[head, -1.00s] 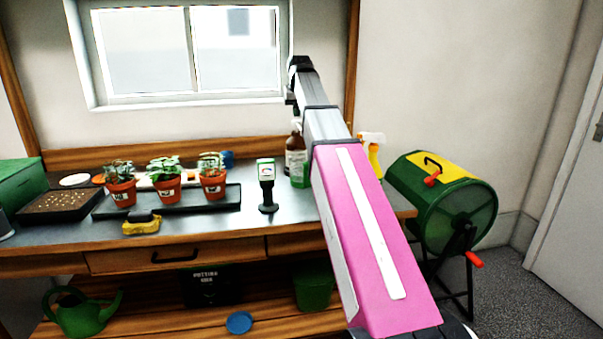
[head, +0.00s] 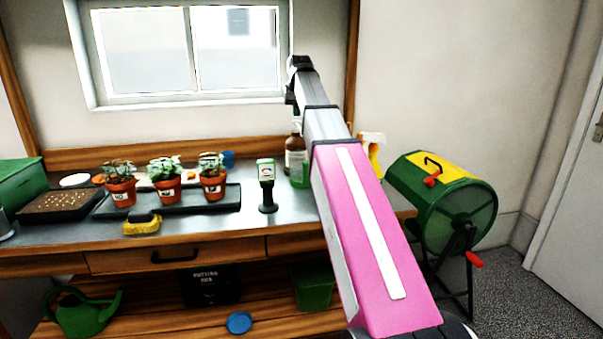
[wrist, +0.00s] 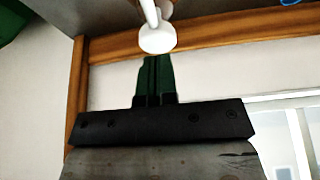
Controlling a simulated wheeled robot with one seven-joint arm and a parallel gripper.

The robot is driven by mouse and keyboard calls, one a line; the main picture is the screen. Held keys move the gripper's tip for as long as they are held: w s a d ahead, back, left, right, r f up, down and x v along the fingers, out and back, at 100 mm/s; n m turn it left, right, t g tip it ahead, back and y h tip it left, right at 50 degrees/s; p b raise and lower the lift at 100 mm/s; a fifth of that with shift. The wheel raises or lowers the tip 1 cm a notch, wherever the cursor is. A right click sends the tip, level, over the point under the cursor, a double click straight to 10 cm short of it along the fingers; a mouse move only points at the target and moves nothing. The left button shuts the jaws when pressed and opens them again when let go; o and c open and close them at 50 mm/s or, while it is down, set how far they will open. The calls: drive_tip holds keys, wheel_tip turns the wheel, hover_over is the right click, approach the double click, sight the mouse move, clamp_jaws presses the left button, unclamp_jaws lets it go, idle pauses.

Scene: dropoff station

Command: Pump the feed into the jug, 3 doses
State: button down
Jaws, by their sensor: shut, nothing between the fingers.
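A brown bottle (head: 295,151) with a white top stands at the back of the bench, partly hidden by my arm. In the wrist view a white round pump head (wrist: 157,38) shows just beyond my fingertips; I cannot tell whether they touch it. My gripper (wrist: 158,60) is shut and empty. In the head view it is largely hidden at the far end of my arm, above the bottle. A blue vessel (head: 228,158) behind the plant pots is mostly hidden; I cannot tell if it is the jug. A blue edge (wrist: 290,2) shows in the wrist view.
A green container (head: 300,173) stands close to the brown bottle. A white-headed spray bottle (head: 373,150) is right of my arm. A green tumbler (head: 445,205) stands at right.

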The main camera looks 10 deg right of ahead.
drive_tip(key=shift+f, duration=1.45)
drive_tip(key=shift+r, duration=1.65)
drive_tip(key=shift+r, duration=0.1)
drive_tip(key=shift+w+r, duration=0.1)
drive_tip(key=shift+r, duration=2.85)
